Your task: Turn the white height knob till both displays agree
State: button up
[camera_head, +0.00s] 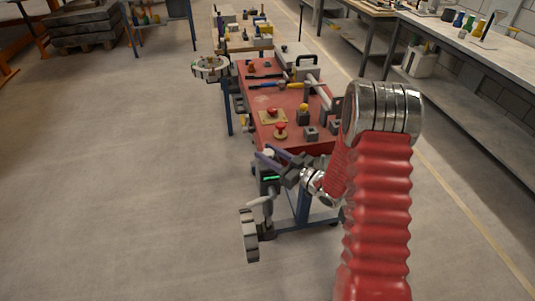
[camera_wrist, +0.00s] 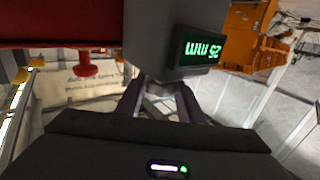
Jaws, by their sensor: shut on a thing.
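My gripper (camera_head: 270,158) is at the grey post at the near end of the red bench, its two purple-grey fingers shut around the white knob (camera_head: 267,152) on the post's top. In the wrist view the fingers (camera_wrist: 158,98) reach to the grey housing, and the knob is mostly hidden. A green-lit display (camera_head: 270,178) is on the post. It also shows in the wrist view (camera_wrist: 201,48), upside down, with a value in mm that looks like 25 or 26. I cannot make out a second bench display.
A grey handwheel (camera_head: 249,235) and a pale lever (camera_head: 261,200) sit low on the post. The red bench top (camera_head: 262,98) carries red knobs (camera_head: 281,130), tools and grey blocks. The floor left is clear.

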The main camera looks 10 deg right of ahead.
jog(key=shift+d+n+g+y, duration=0.1)
jog(key=shift+n+g+y, duration=2.75)
jog(key=shift+g, duration=0.65)
jog(key=o, duration=1)
jog(key=shift+o, duration=0.2)
jog(key=v, duration=1.3)
jog(key=shift+d, duration=0.4)
